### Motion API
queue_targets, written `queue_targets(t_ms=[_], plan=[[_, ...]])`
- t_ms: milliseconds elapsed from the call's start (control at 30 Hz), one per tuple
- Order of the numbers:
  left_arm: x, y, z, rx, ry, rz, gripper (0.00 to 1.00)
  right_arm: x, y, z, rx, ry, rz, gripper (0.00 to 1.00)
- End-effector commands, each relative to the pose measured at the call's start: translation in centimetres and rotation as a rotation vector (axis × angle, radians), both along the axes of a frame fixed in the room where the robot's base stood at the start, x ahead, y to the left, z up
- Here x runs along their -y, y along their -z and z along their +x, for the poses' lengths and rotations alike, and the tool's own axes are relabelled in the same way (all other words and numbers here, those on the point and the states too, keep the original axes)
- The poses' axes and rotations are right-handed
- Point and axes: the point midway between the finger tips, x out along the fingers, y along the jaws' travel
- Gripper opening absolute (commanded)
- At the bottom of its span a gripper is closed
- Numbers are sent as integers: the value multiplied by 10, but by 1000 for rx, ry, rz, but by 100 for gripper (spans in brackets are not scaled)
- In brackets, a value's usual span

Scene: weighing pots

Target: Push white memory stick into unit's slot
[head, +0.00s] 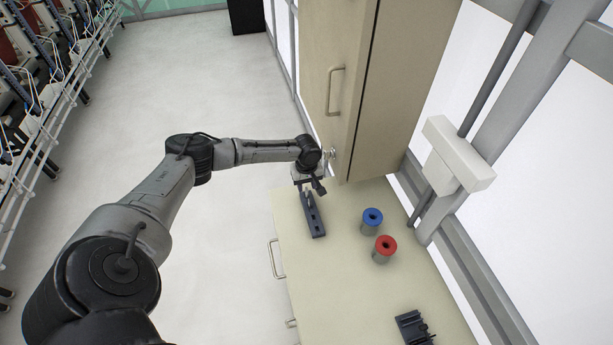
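A small pale spot shows at the far end of the block, under the fingers, too small to identify. I cannot make out the white memory stick for certain, nor a slot. A dark device with ridges (413,328) lies at the bottom right of the bench. My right gripper is not in view.
A blue-topped pot (372,219) and a red-topped pot (384,248) stand on the pale bench (340,290), right of the block. A beige cupboard (335,60) hangs close beside my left wrist. A white box (459,160) sits on a rail at right.

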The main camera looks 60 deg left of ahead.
Motion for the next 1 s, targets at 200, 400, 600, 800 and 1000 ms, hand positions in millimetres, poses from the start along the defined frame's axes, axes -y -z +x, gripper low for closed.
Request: queue_targets(t_ms=[200, 400, 600, 800, 1000], plan=[[0, 27, 0, 0, 0, -1, 39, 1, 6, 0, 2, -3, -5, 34], [0, 38, 0, 0, 0, 0, 39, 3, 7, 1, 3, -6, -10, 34], [0, 41, 0, 1, 1, 0, 39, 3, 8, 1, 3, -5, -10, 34], [0, 41, 0, 0, 1, 0, 38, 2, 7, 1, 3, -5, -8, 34], [0, 41, 0, 0, 1, 0, 19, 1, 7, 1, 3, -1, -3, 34]])
